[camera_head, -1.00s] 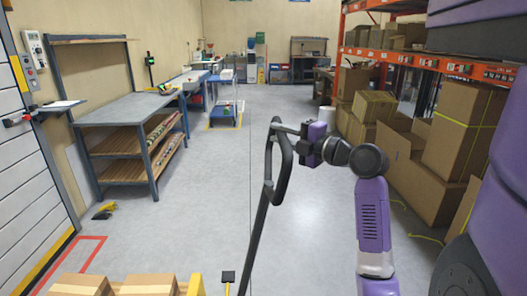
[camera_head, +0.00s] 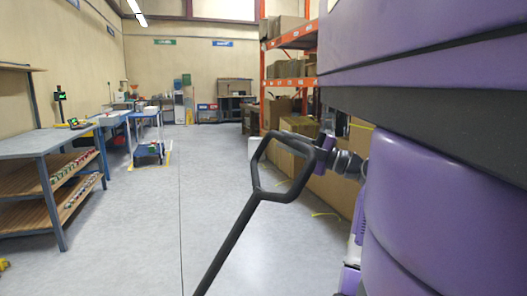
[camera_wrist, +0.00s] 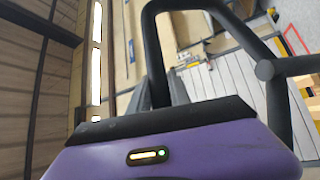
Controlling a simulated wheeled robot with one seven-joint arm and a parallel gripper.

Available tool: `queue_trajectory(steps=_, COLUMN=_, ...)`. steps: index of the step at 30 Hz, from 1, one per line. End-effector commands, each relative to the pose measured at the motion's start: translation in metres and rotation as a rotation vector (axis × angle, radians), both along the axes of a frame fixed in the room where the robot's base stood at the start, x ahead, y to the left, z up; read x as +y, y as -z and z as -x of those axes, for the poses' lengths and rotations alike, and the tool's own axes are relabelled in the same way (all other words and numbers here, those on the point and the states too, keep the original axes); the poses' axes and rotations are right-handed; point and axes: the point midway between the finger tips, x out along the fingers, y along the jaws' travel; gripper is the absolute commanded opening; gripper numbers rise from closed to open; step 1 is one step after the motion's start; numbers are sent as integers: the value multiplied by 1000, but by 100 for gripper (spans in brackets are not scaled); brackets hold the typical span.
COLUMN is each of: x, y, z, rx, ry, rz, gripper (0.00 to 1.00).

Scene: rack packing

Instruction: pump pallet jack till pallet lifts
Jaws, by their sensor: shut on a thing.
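The black pallet jack handle (camera_head: 228,246) leans up from the bottom edge of the head view, with its looped grip (camera_head: 256,174) near the middle. My gripper (camera_head: 318,148) is shut on the right side of that loop. In the wrist view the dark loop (camera_wrist: 155,55) arches up from the fingers of my gripper (camera_wrist: 172,98). The jack's forks and body are out of the head view. The pallet is not in the head view, and I cannot tell how high it stands.
A workbench (camera_head: 40,142) with lower shelves stands at left, with a blue cart (camera_head: 148,152) beyond it. Orange racking (camera_head: 290,84) and cardboard boxes (camera_head: 335,185) line the right. The floor (camera_head: 150,225) between them is clear. My purple body fills the right side.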

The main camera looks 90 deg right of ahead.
Motion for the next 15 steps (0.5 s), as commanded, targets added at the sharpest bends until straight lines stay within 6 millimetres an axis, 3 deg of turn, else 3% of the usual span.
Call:
queue_trajectory(steps=1, x=-6, y=19, z=13, rx=-17, ry=3, rz=-8, gripper=0)
queue_trajectory(steps=15, x=-44, y=94, z=107, rx=-161, ry=1, rz=-68, gripper=0)
